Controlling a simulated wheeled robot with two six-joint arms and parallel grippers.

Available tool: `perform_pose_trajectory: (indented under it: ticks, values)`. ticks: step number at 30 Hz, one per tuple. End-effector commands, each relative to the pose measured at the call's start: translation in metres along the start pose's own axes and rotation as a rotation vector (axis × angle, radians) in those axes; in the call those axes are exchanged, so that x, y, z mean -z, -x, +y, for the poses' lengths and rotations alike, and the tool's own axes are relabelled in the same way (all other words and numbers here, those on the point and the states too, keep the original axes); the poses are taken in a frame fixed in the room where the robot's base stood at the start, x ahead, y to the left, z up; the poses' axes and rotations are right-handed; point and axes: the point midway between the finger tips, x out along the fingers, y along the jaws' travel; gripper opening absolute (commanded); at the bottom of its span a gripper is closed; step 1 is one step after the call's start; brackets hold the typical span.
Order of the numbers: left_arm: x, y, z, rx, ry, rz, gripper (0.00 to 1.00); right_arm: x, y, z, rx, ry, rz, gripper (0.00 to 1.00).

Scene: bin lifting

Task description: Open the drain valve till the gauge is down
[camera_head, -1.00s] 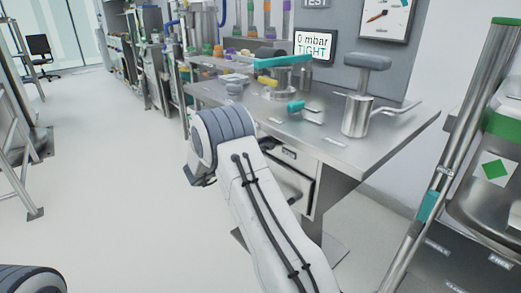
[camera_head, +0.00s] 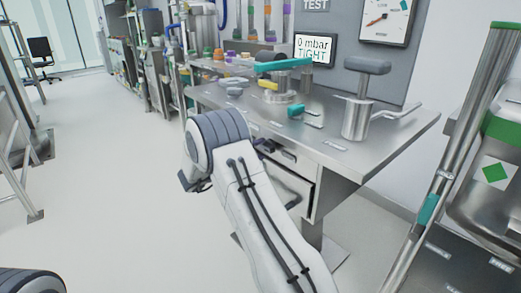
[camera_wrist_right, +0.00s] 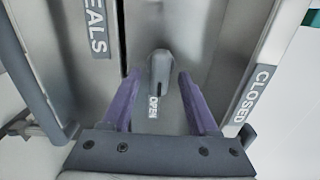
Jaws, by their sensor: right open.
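In the wrist view my right gripper (camera_wrist_right: 158,80) is open, its two purple fingers on either side of a grey lever-like fitting (camera_wrist_right: 160,68) on a metal face. I cannot tell whether they touch it. The fitting's lower end is by an "OPEN" label (camera_wrist_right: 153,107); a "CLOSED" label (camera_wrist_right: 254,94) is at the right. In the head view my right arm hides most of its gripper. A display (camera_head: 314,48) reads "0 mbar TIGHT". My left gripper is not in view.
The steel bench (camera_head: 390,150) carries a fixture with a teal bar (camera_head: 283,65), a short teal handle (camera_head: 296,110) and a metal cylinder with a grey T-handle (camera_head: 356,118). A steel frame (camera_head: 430,205) stands at the right. Open floor (camera_head: 110,190) is at the left.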

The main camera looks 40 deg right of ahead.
Motion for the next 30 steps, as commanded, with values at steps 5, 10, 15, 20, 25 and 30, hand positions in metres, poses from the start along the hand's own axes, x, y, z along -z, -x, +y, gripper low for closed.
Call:
perform_pose_trajectory:
  ticks: [5, 10, 15, 20, 25, 30]
  values:
    - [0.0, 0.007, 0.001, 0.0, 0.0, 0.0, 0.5, -0.001, 0.039, -0.001, -0.001, 0.002, -0.005, 0.6]
    - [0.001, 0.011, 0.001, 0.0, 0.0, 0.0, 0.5, -0.001, 0.069, -0.001, 0.0, 0.001, -0.004, 0.6]
    - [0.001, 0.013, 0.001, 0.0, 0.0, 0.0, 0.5, 0.0, 0.085, 0.0, -0.001, 0.001, -0.002, 0.6]
    - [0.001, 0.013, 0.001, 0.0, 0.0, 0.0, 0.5, 0.0, 0.089, 0.0, 0.0, 0.001, 0.0, 0.6]
    - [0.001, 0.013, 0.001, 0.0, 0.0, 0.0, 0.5, 0.0, 0.088, 0.001, 0.0, 0.001, 0.0, 0.6]
    - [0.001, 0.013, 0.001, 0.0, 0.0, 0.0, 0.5, 0.0, 0.088, 0.001, 0.0, 0.001, 0.0, 0.6]
